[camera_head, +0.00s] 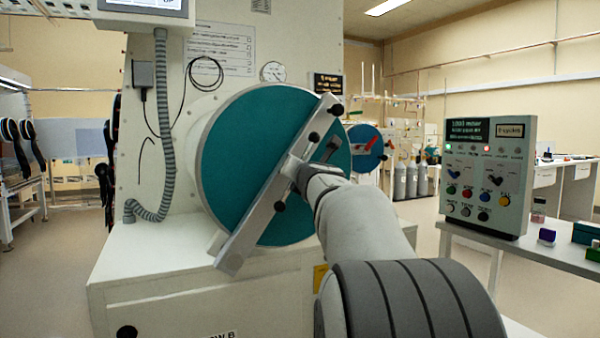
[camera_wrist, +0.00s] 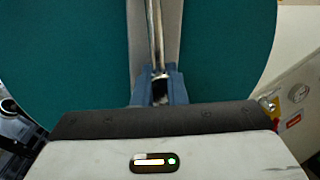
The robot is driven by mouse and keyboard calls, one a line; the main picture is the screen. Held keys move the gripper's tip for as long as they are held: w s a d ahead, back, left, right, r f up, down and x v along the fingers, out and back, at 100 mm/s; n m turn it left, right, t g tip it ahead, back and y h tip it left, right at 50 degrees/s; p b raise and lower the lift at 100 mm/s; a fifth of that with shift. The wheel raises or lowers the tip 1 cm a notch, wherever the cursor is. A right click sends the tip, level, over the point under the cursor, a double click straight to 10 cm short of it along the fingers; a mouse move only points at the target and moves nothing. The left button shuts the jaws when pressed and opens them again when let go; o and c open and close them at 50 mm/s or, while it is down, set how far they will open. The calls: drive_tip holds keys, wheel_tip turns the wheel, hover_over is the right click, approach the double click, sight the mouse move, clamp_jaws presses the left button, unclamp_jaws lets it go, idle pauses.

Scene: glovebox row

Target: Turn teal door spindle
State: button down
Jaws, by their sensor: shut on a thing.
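The round teal door (camera_head: 236,150) closes the end of a white cylindrical port. A flat metal bar (camera_head: 255,218) crosses it on a slant from upper right to lower left, with black knobs beside it. My gripper (camera_head: 299,172) is at the middle of the bar, in front of the door. In the wrist view, the teal door (camera_wrist: 70,55) fills the background, and my gripper's two blue-grey fingers (camera_wrist: 159,88) are shut on a thin metal rod, the spindle handle (camera_wrist: 155,30). In the head view my wrist hides most of the spindle; a short metal piece (camera_head: 331,149) shows beside it.
A ribbed grey hose (camera_head: 165,120) hangs left of the door. A white ledge (camera_head: 150,262) runs below it. A control panel (camera_head: 487,175) stands on a table at the right. Open floor (camera_head: 425,225) lies between.

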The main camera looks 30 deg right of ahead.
drive_tip(key=shift+w+f, duration=0.1)
drive_tip(key=shift+f, duration=0.2)
drive_tip(key=c, duration=1.7)
unclamp_jaws()
drive_tip(key=shift+w+f, duration=0.1)
drive_tip(key=shift+w, duration=0.05)
drive_tip(key=shift+c, duration=0.2)
drive_tip(key=shift+o, duration=1)
drive_tip(key=shift+r, duration=0.2)
drive_tip(key=v, duration=0.8)
